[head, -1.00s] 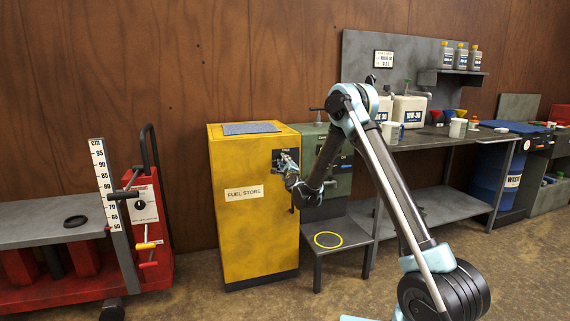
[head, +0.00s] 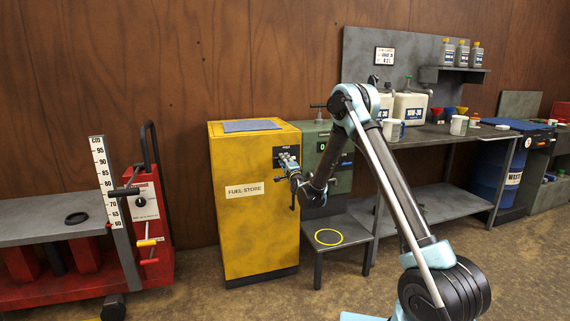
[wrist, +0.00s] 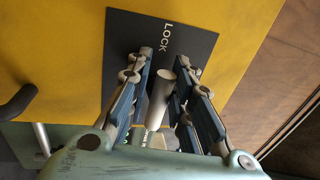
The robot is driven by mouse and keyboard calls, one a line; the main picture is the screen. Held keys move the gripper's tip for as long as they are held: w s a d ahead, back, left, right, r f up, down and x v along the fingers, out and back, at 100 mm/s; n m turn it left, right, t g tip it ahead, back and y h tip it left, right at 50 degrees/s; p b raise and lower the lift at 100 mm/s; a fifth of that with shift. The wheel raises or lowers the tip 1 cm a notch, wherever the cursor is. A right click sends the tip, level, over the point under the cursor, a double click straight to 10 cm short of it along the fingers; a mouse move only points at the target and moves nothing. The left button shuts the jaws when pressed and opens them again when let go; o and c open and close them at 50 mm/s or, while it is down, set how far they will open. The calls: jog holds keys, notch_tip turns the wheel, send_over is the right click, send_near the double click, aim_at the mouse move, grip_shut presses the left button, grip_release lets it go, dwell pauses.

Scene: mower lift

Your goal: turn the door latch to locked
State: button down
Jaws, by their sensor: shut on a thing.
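The yellow fuel store cabinet (head: 250,220) stands against the wall in the head view. A black latch plate (head: 282,151) is at the upper right of its front. In the wrist view the plate (wrist: 120,60) bears the word LOCK near its top. The grey latch handle (wrist: 161,98) lies between the fingers of my gripper (wrist: 166,85), slanting a little from vertical in the picture. My gripper is shut on it. In the head view my gripper (head: 288,162) is at the plate and hides most of the latch. Lettering below the handle is mostly covered.
A low grey stand (head: 358,232) with a yellow ring is right of the cabinet. A workbench (head: 440,138) with cans and mugs is farther right. A red lift (head: 75,285) with a height scale stands left. Floor in front is clear.

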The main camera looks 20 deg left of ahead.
jog(key=shift+r, duration=0.15)
jog(key=c, duration=1.6)
grip_release()
jog(key=shift+d+r, duration=0.1)
jog(key=shift+o, duration=0.2)
jog(key=shift+s, duration=0.1)
jog(key=shift+s+d+f, duration=0.15)
jog(key=shift+s+f, duration=0.05)
jog(key=shift+s, duration=0.05)
jog(key=v, duration=1.1)
jog(key=shift+d, duration=0.1)
